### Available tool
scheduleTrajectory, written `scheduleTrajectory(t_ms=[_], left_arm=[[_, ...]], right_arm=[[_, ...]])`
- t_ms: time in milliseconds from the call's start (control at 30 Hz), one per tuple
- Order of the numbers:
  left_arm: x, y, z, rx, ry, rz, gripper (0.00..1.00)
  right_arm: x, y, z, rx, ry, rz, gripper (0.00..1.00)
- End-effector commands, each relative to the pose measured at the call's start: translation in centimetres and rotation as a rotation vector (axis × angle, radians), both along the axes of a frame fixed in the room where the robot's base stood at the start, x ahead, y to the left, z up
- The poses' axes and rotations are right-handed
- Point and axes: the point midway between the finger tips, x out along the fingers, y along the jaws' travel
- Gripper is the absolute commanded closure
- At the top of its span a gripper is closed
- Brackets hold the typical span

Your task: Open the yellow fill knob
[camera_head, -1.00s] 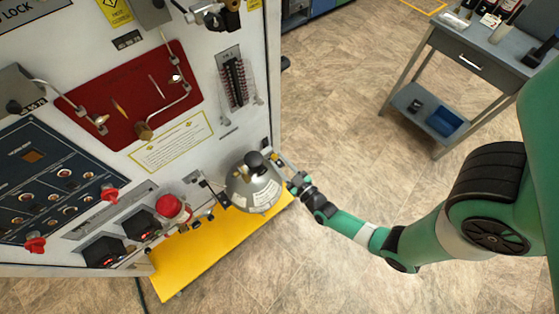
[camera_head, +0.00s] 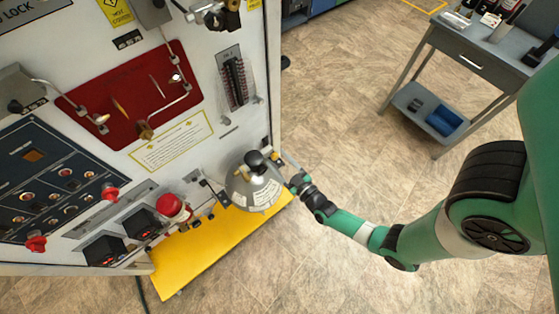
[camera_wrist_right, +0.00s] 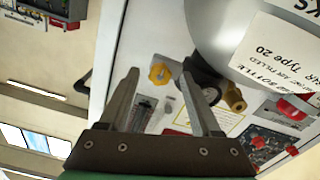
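The yellow fill knob (camera_wrist_right: 160,73) is on the white panel face in the right wrist view. It appears between my right gripper's fingertips (camera_wrist_right: 160,70), and panel shows around it. The fingers are apart and I see no contact; the depth gap is hard to judge. In the head view the knob is a small yellow spot (camera_head: 274,156) at the panel's lower right edge, and my right gripper (camera_head: 284,163) is beside it, small and partly unclear. My left gripper is not in view.
A silver bottle (camera_head: 254,190) with a black top stands close to the right gripper, above a yellow base (camera_head: 190,256). A brass fitting (camera_wrist_right: 234,97) and a black round part lie near the right finger. The floor (camera_head: 340,120) right of the panel is clear.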

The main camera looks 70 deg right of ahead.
Motion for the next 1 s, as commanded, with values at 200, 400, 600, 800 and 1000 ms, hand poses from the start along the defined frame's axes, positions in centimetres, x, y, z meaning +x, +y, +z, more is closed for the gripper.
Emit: scheduleTrajectory(t_ms=[200,400,600,800,1000], left_arm=[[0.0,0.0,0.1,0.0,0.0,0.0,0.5],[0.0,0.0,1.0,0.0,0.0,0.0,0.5],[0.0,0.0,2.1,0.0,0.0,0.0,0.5],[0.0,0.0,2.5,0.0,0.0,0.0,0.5],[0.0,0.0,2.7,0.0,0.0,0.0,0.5]], right_arm=[[-0.3,0.2,0.0,0.001,0.001,0.001,0.35],[-3.1,2.1,0.1,0.003,0.005,0.006,0.35],[-7.2,4.9,0.2,0.002,0.005,0.012,0.35],[-8.6,6.1,0.2,0.006,-0.009,0.015,0.35],[-9.6,6.3,0.0,0.001,-0.002,0.004,0.35]])
